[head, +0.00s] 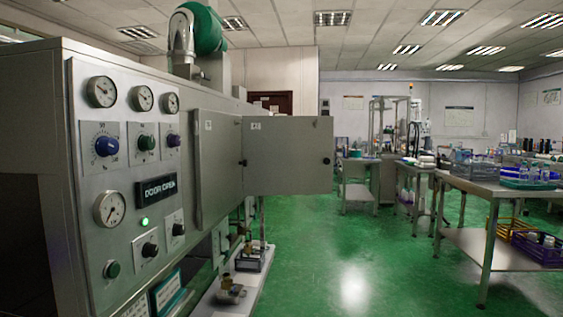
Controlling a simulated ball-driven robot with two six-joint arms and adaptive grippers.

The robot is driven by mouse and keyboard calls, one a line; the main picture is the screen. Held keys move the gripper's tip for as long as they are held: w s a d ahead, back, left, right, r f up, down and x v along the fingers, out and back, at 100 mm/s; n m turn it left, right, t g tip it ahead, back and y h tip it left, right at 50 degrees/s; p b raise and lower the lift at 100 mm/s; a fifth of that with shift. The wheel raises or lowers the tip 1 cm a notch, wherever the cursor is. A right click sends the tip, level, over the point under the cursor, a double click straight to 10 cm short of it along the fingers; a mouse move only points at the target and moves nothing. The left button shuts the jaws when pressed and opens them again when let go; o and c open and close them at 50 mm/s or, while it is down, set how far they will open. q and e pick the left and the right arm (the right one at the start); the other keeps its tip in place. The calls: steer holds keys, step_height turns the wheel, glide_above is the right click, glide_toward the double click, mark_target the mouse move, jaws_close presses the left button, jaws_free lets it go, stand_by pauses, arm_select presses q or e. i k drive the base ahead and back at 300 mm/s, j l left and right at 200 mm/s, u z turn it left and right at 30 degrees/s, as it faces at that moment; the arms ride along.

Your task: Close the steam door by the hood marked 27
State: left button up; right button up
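A grey metal door (290,156) stands swung out from the front of the machine (60,140), reaching right over the green floor. It has a dark knob near its right edge and another dark fitting at its left. Beside it is a grey panel (217,165) with a long upright edge or handle. Both carry small white labels too small to read, so I cannot make out a 27. A display (156,190) on the machine reads DOOR OPEN, with a lit green lamp (144,223) below it. Neither of my grippers shows in the head view.
Gauges, knobs and buttons cover the machine's near face. Pipe fittings (231,291) sit low beside it on a pale ledge. Green floor (350,265) lies clear to the right of the door. A steel table (500,188) with bottles and trays stands at the right.

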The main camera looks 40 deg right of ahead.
mark_target(285, 155)
steer(key=z, duration=1.35)
steer(key=i+l, duration=0.1)
steer(key=i, duration=0.35)
steer(key=i+l+u, duration=0.1)
steer(key=i, duration=0.4)
